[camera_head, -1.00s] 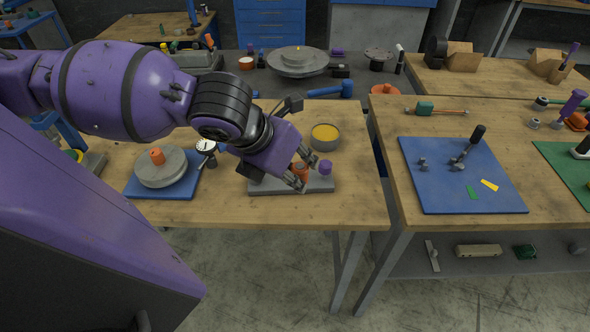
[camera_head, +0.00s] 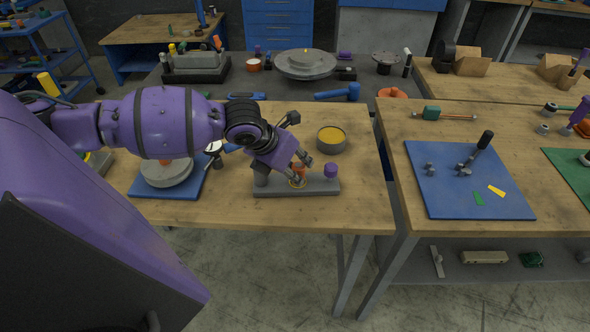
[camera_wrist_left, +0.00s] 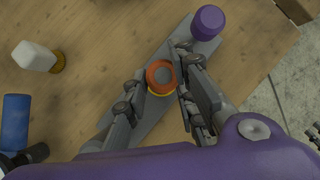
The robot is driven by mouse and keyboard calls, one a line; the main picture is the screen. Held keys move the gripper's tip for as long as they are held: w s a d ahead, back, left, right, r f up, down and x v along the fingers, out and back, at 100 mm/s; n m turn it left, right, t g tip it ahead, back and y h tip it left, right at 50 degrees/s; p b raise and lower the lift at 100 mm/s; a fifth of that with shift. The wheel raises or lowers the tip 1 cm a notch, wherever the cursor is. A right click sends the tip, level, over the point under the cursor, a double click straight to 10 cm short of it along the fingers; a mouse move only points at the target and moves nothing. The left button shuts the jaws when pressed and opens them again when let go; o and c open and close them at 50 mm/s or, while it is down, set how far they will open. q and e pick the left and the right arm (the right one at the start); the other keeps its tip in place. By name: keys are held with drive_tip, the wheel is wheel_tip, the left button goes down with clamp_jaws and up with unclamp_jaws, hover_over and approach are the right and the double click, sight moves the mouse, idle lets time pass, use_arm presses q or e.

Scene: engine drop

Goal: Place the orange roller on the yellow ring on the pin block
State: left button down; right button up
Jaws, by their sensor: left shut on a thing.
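The grey pin block (camera_head: 318,189) lies on the wooden table, with a purple roller (camera_head: 330,170) standing at its right end. My left gripper (camera_head: 299,172) is over the middle of the block, shut on the orange roller (camera_head: 298,168). The yellow ring (camera_head: 297,184) shows just below the roller. In the left wrist view the orange roller (camera_wrist_left: 161,66) is between the two fingers, and a strip of the yellow ring (camera_wrist_left: 158,93) shows at its lower edge. Whether roller and ring touch cannot be told. My right gripper is not in view.
A round can with a yellow top (camera_head: 331,138) stands behind the block. A blue board (camera_head: 192,187) with a grey disc (camera_head: 167,173) is to the left. The table's front edge is clear.

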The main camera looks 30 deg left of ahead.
use_arm(q)
drive_tip(key=shift+f, duration=0.65)
drive_tip(key=c, duration=1.5)
unclamp_jaws()
drive_tip(key=shift+o, duration=0.3)
drive_tip(key=shift+r, duration=0.1)
drive_tip(key=p+v, duration=0.1)
drive_tip(key=v, duration=1.1)
drive_tip(key=shift+p, duration=0.3)
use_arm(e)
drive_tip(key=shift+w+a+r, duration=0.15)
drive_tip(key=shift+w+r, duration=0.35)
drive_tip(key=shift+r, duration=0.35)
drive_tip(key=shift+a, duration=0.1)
